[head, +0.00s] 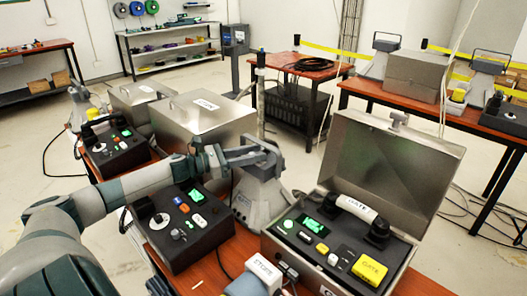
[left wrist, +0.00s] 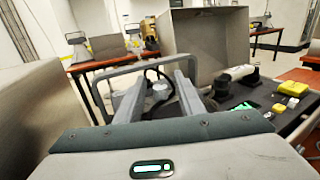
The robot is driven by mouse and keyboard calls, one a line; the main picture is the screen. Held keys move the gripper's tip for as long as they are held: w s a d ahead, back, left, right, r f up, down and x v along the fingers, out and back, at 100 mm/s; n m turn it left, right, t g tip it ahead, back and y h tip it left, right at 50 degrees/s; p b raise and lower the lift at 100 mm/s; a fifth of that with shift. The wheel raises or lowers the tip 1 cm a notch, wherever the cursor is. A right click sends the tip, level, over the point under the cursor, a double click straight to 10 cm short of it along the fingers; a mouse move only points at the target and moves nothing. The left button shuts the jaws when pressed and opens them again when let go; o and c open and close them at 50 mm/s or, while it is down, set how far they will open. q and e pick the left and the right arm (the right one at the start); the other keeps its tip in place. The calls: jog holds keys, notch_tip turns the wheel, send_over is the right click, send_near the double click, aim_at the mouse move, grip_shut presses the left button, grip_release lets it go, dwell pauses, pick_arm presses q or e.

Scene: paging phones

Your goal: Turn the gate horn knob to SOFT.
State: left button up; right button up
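The gate phone (head: 320,240) sits at the right in an open metal box, with GATE on its handset (head: 357,208) and on a yellow tag (head: 369,270). It also shows at the right of the left wrist view (left wrist: 246,106). A grey horn (head: 258,195) with a bracket stands left of the box. My left gripper (head: 252,156) is at the top of this horn. In the left wrist view its fingers (left wrist: 160,82) are apart, with a small round light part between them. I cannot tell whether that is the knob, and its marks are not readable. My right gripper is not seen.
Another phone console (head: 180,225) lies beneath my left arm. A closed metal box (head: 203,118) stands behind it. A white STORE label (head: 264,272) shows at the bottom. More horns (head: 380,58) stand on the far right table. The floor between the tables is open.

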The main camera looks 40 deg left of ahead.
pick_arm(q)
jog(key=shift+p+x, duration=0.35)
jog(key=shift+x, duration=1.4)
grip_shut()
